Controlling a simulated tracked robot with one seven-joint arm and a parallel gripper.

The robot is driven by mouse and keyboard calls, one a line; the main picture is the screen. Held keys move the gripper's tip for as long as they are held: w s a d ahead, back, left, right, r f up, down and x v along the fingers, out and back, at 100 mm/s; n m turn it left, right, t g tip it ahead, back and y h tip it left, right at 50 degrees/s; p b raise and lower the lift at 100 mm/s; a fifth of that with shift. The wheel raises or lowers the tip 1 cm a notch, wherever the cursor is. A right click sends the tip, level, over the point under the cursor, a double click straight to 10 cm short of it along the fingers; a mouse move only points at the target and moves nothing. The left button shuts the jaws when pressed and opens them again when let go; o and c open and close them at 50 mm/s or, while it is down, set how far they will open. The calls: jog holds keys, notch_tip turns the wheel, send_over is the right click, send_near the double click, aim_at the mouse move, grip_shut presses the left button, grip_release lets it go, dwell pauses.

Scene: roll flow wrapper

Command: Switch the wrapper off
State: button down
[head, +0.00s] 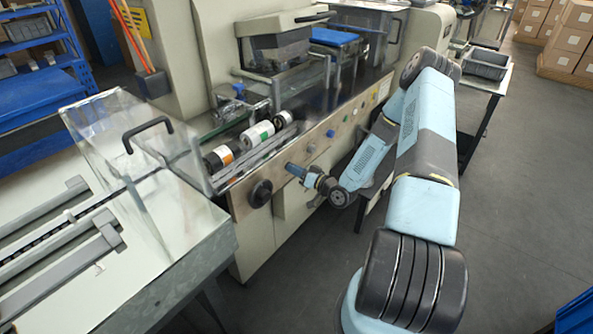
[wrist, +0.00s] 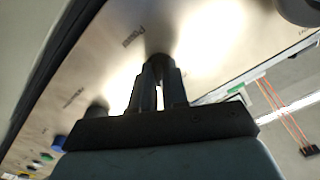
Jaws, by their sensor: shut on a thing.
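The wrapper (head: 283,213) is a beige machine with a brushed-metal control panel (wrist: 110,63) along its front. In the head view my gripper (head: 290,168) reaches the left part of this panel, right of a black round handwheel (head: 261,193). In the wrist view my gripper (wrist: 158,76) has its two fingers close together, shut on a small dark knob (wrist: 158,62) at the panel. The fingers hide most of this knob, so its setting cannot be read.
A blue button (wrist: 59,143) and other coloured controls sit along the panel; a blue one also shows in the head view (head: 311,149). A clear guard with a black handle (head: 148,131) stands at left over the infeed table. Open grey floor (head: 520,170) lies at right.

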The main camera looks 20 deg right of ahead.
jog(key=shift+d, duration=0.2)
jog(key=n, duration=1.1)
jog(key=shift+f+n, duration=0.1)
jog(key=shift+n, duration=0.3)
dwell(0.5)
jog(key=c, duration=1.4)
grip_release()
jog(key=shift+o, duration=1.3)
jog(key=shift+a, duration=0.1)
